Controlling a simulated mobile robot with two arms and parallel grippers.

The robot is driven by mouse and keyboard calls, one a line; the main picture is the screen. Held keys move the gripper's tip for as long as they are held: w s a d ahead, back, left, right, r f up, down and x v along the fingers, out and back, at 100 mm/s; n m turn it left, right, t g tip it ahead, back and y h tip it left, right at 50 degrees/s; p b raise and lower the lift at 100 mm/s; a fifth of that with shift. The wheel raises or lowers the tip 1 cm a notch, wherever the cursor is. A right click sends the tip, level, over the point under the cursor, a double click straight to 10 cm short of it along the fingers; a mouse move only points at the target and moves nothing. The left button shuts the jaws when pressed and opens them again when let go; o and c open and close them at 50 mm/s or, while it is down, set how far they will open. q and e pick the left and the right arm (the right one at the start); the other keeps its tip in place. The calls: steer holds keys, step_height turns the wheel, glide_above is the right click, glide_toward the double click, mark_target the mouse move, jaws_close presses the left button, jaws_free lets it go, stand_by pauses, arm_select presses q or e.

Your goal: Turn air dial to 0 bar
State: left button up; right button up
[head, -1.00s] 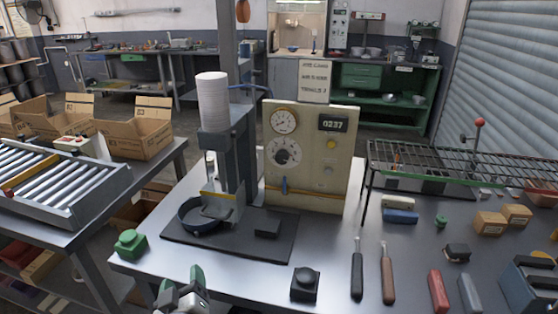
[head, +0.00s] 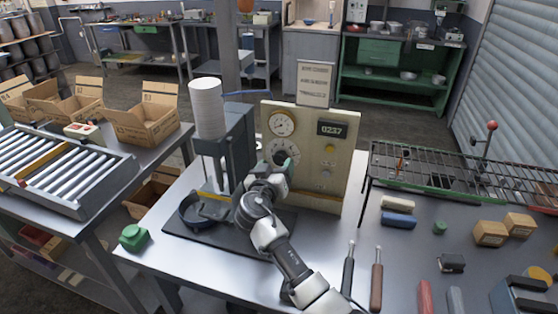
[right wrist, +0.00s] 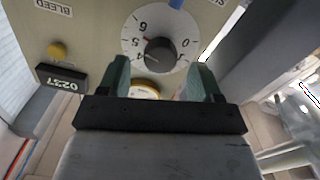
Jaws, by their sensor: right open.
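The air dial (head: 272,146) is a white round scale with a dark knob on the cream control panel (head: 336,165). My right gripper (head: 284,170) is in front of it and hides part of it. In the right wrist view, the panel appears upside down and the dial's dark knob (right wrist: 160,55) lies ahead between the two green fingertips (right wrist: 164,75). The fingers are open, with a gap on both sides of the knob. I cannot tell whether either touches it. The knob's pale mark seems to face near the 4. My left gripper is not in view.
A pressure gauge (head: 282,124) sits above the dial, beside a display (head: 330,128) reading 0237 and a yellow button (head: 330,148). A press column with a white cylinder (head: 207,108) stands left of the panel. A wire rack (head: 440,165) stands right.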

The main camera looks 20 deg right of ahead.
steer(key=shift+w+d, duration=0.4)
steer(key=shift+w, duration=0.15)
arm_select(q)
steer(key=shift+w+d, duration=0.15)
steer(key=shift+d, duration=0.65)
arm_select(e)
steer(key=shift+w+d, duration=0.25)
steer(key=shift+w, duration=0.2)
steer(key=c, duration=0.9)
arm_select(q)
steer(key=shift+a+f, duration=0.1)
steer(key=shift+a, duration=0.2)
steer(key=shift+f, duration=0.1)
